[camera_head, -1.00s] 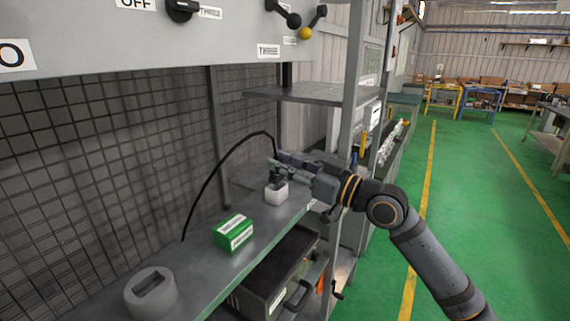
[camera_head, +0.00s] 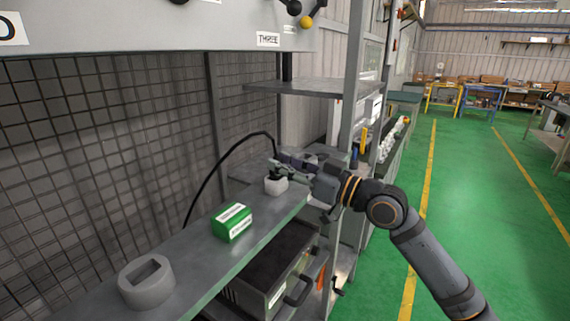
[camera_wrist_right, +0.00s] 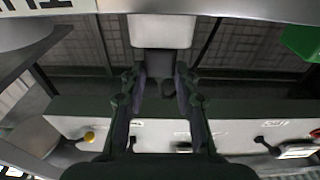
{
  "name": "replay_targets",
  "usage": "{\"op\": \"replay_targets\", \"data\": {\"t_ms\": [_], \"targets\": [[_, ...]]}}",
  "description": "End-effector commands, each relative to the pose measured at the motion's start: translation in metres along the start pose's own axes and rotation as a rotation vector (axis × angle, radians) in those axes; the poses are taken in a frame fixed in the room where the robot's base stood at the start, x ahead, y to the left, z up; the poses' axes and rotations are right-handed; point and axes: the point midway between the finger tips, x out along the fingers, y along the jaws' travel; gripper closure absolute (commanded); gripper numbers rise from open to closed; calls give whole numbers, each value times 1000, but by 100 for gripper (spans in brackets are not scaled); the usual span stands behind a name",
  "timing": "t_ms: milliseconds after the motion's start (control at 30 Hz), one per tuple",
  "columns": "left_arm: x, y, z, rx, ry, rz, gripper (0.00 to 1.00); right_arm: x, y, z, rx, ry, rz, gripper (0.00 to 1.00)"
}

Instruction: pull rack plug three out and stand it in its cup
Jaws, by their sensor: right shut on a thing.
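My right gripper (camera_head: 280,169) is shut on a dark plug (camera_wrist_right: 158,66) at the white block (camera_head: 276,186) on the grey shelf. In the right wrist view the dark plug sits between the fingers, against the white block (camera_wrist_right: 160,31). The fingers hide much of it, so I cannot tell how deep it sits. A black cable (camera_head: 217,165) arcs from behind the gripper down to the left. A grey round cup (camera_head: 162,291) with a rectangular slot stands at the near left of the shelf; its slot looks empty. My left gripper is out of view.
A green box (camera_head: 232,223) with white labels stands between cup and white block. A sign reading THREE (camera_head: 268,39) is on the panel above. A metal post (camera_head: 350,110) and upper shelf (camera_head: 305,88) stand close behind my right gripper.

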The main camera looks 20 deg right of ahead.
Motion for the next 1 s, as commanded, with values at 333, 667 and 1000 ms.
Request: {"op": "replay_targets", "data": {"t_ms": [333, 667, 1000], "targets": [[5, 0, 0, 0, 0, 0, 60, -1, 0, 5, 0, 0, 0, 54], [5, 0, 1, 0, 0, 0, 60, -1, 0, 5, 0, 0, 0, 43], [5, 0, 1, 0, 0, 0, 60, 6, -1, -50, -3, 8, -1, 43]]}}
